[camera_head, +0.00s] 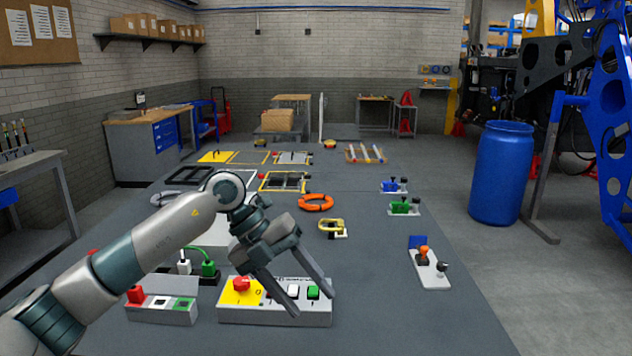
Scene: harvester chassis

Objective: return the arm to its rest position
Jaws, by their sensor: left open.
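My left arm comes in from the lower left and reaches over the near part of the grey table. My left gripper (312,294) is open and empty, its two fingers pointing down and to the right. It is in front of or just above a grey control box (275,316) with a red knob on a yellow plate (241,290), a white button (293,291) and a green button (313,292). I cannot tell whether a fingertip touches the box. The gripper hides part of the box's top. My right gripper is not in view.
A smaller button box (162,309) and plugs (208,268) stand left of the gripper. An orange ring (316,203), a yellow clamp (333,226) and a joystick panel (428,268) lie farther out. A blue barrel (501,175) stands right of the table. The table's near right is clear.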

